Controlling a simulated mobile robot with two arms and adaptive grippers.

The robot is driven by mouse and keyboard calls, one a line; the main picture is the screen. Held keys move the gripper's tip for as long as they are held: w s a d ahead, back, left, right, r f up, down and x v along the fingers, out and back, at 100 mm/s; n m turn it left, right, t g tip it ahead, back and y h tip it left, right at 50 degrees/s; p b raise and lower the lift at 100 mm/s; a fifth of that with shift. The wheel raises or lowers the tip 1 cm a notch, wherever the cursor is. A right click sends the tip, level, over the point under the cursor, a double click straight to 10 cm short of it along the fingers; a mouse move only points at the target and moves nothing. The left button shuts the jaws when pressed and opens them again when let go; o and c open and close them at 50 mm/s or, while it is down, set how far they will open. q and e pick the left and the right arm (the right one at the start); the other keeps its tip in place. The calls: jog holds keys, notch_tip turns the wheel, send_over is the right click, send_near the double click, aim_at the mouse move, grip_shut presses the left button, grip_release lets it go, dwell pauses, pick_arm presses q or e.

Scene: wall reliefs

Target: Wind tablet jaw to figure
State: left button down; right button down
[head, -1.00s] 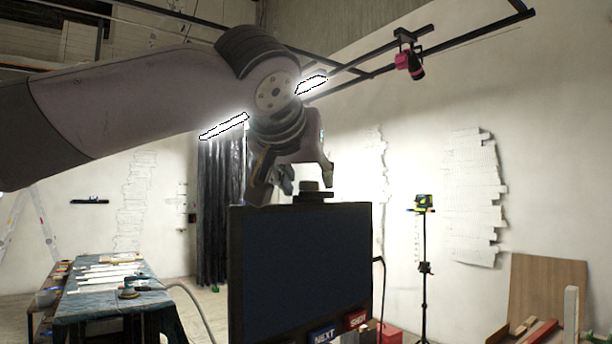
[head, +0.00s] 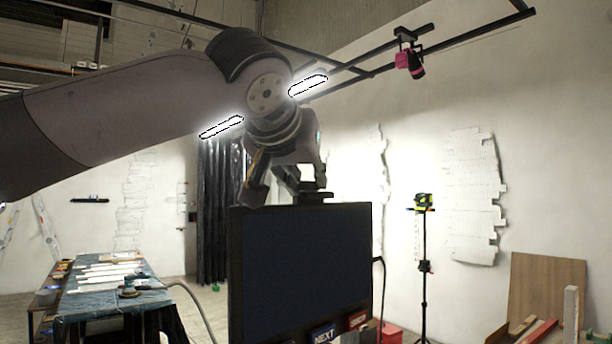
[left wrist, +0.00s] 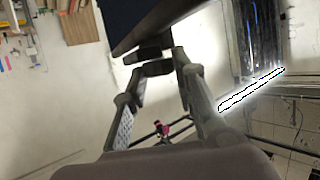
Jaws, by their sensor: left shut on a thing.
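A dark flat screen, the tablet (head: 305,268), stands upright in the middle of the head view. A small black knob (head: 314,197) sits on its top edge. My left gripper (head: 288,188) reaches down to this knob from above, and its fingers are shut on it. In the left wrist view the tablet (left wrist: 150,22) is at the top, with the knob (left wrist: 154,52) between the fingers of my left gripper (left wrist: 158,66). The fingers partly hide the knob in the head view. No figure can be made out on the dark screen. My right gripper is out of view.
Labelled boxes (head: 323,334) are below the tablet. A tripod with a yellow-green device (head: 423,202) stands to the right. A cluttered table (head: 110,285) is at left. Pale reliefs (head: 474,195) hang on the wall.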

pick_arm(q)
jog(key=shift+w+a+r+m+g+h+p, duration=0.15)
jog(key=shift+m+g+h+p, duration=0.25)
jog(key=shift+m+h+p, duration=0.5)
jog(key=shift+w+a+m+g+h+p, duration=0.15)
jog(key=shift+m+g+h+p, duration=0.25)
jog(key=shift+m+h+p, duration=0.5)
jog(key=m+g+h+p, duration=0.1)
jog(key=p, duration=0.2)
jog(key=m+g+h+p, duration=0.3)
jog(key=m+p, duration=0.1)
jog(key=p, duration=0.1)
jog(key=shift+w+a+r+g+h+p, duration=0.15)
jog(key=shift+w+a+g+h+p, duration=0.15)
jog(key=shift+g+h, duration=0.1)
jog(key=shift+w+a+f+m+g+h+p, duration=0.1)
jog(key=shift+m+g+h+p, duration=0.15)
jog(key=shift+m+g, duration=0.8)
jog(key=shift+w+d+f+m+g+h+p, duration=0.1)
jog(key=shift+w+f+m+g+h+p, duration=0.2)
jog(key=shift+m+g, duration=0.75)
jog(key=shift+s+a+r+m+g+h+p, duration=0.1)
jog(key=shift+m+g+h, duration=0.25)
jog(key=shift+m+g, duration=0.7)
jog(key=shift+w+f+m+g, duration=0.1)
jog(key=shift+w+m+g, duration=0.05)
jog(key=shift+m+g, duration=0.8)
jog(key=c, duration=1.3)
grip_release()
jog(key=shift+c, duration=0.2)
